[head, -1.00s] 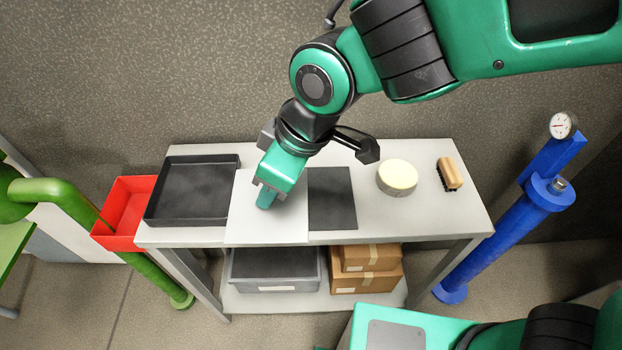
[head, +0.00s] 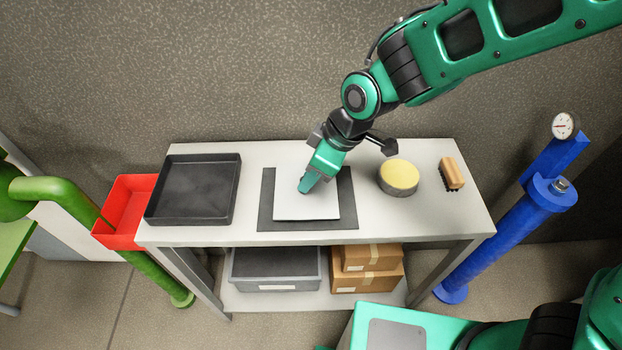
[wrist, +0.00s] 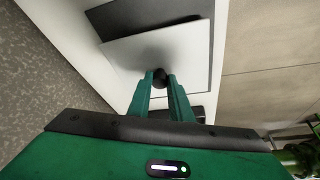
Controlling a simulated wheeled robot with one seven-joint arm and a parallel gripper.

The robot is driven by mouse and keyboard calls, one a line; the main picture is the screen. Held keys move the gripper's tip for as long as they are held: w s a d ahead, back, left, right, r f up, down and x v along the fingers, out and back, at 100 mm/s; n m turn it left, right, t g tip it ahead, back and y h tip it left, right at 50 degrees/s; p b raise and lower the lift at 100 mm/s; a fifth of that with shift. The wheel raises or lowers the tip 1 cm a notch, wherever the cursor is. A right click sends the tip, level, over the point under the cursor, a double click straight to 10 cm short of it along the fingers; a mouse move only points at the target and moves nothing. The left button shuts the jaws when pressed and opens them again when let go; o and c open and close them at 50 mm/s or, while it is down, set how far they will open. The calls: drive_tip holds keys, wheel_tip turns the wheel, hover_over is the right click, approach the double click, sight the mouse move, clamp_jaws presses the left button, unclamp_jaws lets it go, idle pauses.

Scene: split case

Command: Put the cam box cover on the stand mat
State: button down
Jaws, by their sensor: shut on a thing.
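The cam box cover is a white square plate (head: 308,207) with a small dark knob, which shows in the wrist view (wrist: 160,78). My gripper (head: 304,186) is shut on this knob from above. The stand mat (head: 265,212) is a dark flat rectangle on the table. The cover is over the mat's middle, with dark mat showing around it. Whether it touches the mat or hangs just above it, I cannot tell. In the wrist view the cover (wrist: 185,60) hides much of the mat (wrist: 150,14).
A black open tray (head: 195,215) stands left on the white table (head: 410,222). A round cream-topped object (head: 399,176) and a wooden brush (head: 452,172) are to the right. A red bin (head: 125,210) is beyond the left edge, a blue post (head: 500,235) beyond the right.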

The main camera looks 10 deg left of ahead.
drive_tip(key=shift+f, duration=0.9)
drive_tip(key=shift+f, duration=0.1)
drive_tip(key=c, duration=1.6)
unclamp_jaws()
drive_tip(key=shift+r, duration=0.4)
drive_tip(key=v, duration=1.1)
drive_tip(key=shift+d+r, duration=0.15)
drive_tip(key=shift+d, duration=0.05)
